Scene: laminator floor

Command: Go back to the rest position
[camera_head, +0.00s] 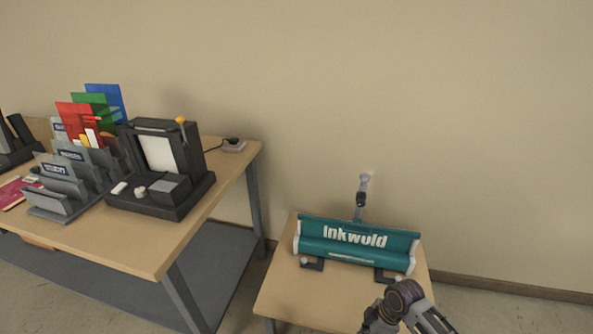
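A teal roller machine (358,243) marked "Inkwoid" stands on a small wooden table (290,290) in the head view. It has white end caps and dark feet. My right arm comes in at the lower right, in front of the machine. The part of my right gripper (374,322) that shows is dark and cut off by the bottom edge, so its fingers cannot be made out. No held thing is visible there. My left gripper is out of view.
A short upright rod (361,205) with a pale tip rises behind the machine. A larger workbench (150,255) at the left bears a black device (165,165), grey sorters (60,185) with coloured folders (90,105), and a small cabled box (233,145). A gap separates the tables.

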